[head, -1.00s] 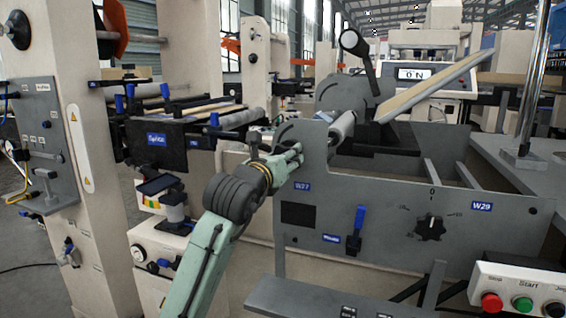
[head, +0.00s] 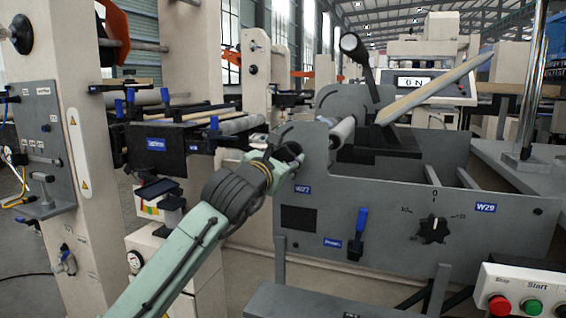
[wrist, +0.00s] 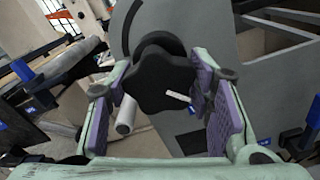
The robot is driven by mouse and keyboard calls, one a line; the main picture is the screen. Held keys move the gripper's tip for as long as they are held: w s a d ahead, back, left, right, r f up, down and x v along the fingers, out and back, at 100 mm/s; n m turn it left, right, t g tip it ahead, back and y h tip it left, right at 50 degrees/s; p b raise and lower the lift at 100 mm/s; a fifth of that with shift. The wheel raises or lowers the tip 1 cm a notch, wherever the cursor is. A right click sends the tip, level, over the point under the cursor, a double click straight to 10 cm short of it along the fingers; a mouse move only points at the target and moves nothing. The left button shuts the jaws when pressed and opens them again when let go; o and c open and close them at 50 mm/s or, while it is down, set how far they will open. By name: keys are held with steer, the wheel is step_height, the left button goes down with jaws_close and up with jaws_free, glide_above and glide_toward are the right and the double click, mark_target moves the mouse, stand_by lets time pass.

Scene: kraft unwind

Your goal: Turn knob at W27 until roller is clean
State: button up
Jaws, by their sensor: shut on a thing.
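A black lobed knob (wrist: 155,84) with a white mark on its face sits between the purple-padded fingers of my gripper (wrist: 162,72) in the wrist view. The gripper is shut on the knob. In the head view my gripper (head: 288,152) is at the upper left corner of the grey panel (head: 390,202), above the blue W27 label (head: 301,190). The knob is hard to make out there behind the gripper. A pale roller (head: 343,130) shows just right of the gripper. I cannot tell whether its surface is clean.
A black dial (head: 433,230), a blue lever (head: 361,220) and the W29 label (head: 485,208) are on the panel. Red and green buttons (head: 515,306) stand at lower right. A beige machine frame (head: 90,130) rises on the left. A black-handled lever (head: 358,55) stands above the roller.

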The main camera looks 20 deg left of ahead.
steer(key=shift+r+m+p, duration=0.2)
steer(key=shift+m+p, duration=0.8)
steer(key=shift+m, duration=0.2)
steer(key=shift+f+m, duration=0.1)
steer(key=shift+m, duration=0.3)
steer(key=o, duration=1.2)
steer(key=shift+f, duration=0.1)
steer(key=shift+p, duration=0.3)
steer(key=s+p, duration=0.1)
steer(key=s, duration=0.4)
steer(key=shift+s+a, duration=0.15)
steer(key=shift+s, duration=0.85)
